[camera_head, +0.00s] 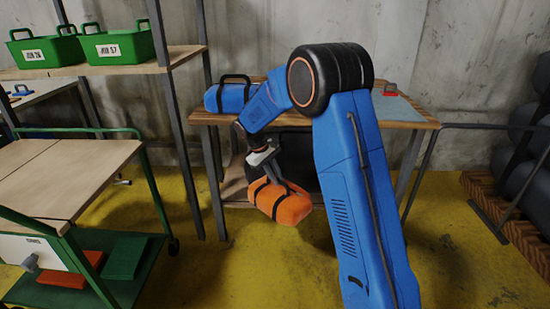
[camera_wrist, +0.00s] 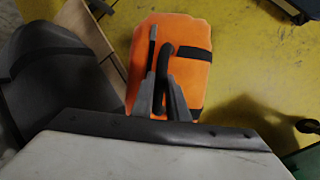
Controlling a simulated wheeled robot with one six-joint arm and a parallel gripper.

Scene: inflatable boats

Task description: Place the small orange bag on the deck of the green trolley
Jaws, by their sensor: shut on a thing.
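The small orange bag (camera_head: 283,204) with black straps hangs from my gripper (camera_head: 277,180) in the head view, above the yellow floor and in front of the wooden table. In the wrist view my gripper (camera_wrist: 169,98) is shut on the black handle of the orange bag (camera_wrist: 196,78). The green trolley (camera_head: 140,160) stands at the left in the head view. Its light wooden deck (camera_head: 65,172) is bare where it shows, and the bag is apart from it, to the right.
A blue bag (camera_head: 228,97) and a grey mat (camera_head: 398,107) are on the wooden table (camera_head: 425,120). A shelf (camera_head: 185,54) with green crates (camera_head: 118,45) stands behind the trolley. The trolley's lower level holds an orange item (camera_head: 72,276). Dark rolls (camera_head: 525,160) lie at the right.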

